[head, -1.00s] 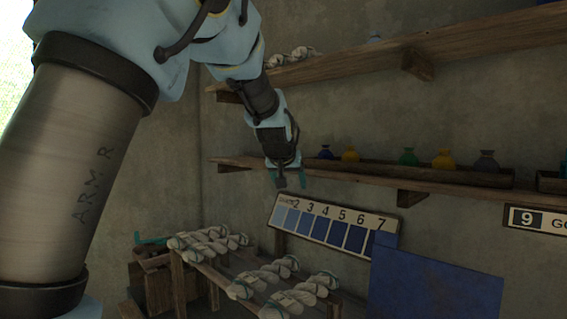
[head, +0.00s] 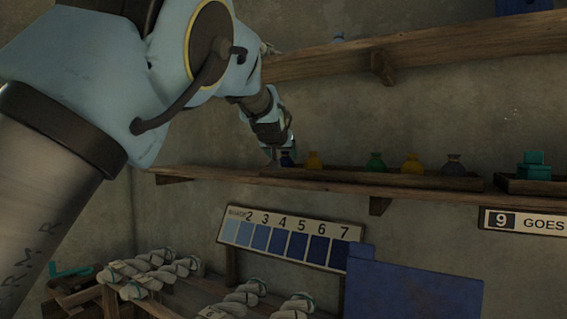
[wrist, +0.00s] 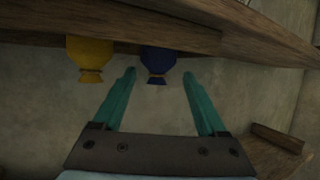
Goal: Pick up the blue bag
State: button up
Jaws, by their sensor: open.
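The blue bag (head: 287,159) is a small dark-blue pouch with a tied neck. It stands at the left end of a row of bags in a wooden tray on the lower shelf. In the wrist view the blue bag (wrist: 157,62) appears upside down, ahead of and between the two teal fingers. My gripper (wrist: 158,80) is open and empty, with a finger to each side of the bag's neck. I cannot tell whether either finger touches it. In the head view my gripper (head: 276,156) is at the shelf, partly covering the bag.
A yellow bag (wrist: 90,58) stands close beside the blue one; it also shows in the head view (head: 313,161). Green (head: 375,162), ochre and grey bags follow along the tray. An upper shelf (head: 330,60) overhangs.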

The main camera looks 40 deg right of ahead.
aim_at(285, 157)
jog(key=p+x, duration=0.3)
jog(key=x, duration=0.1)
jog(key=shift+w+d, duration=0.1)
jog(key=shift+d, duration=0.25)
jog(key=shift+w+d+f, duration=0.25)
jog(key=shift+d+f, duration=0.05)
jog(key=shift+d, duration=0.05)
jog(key=c, duration=1.2)
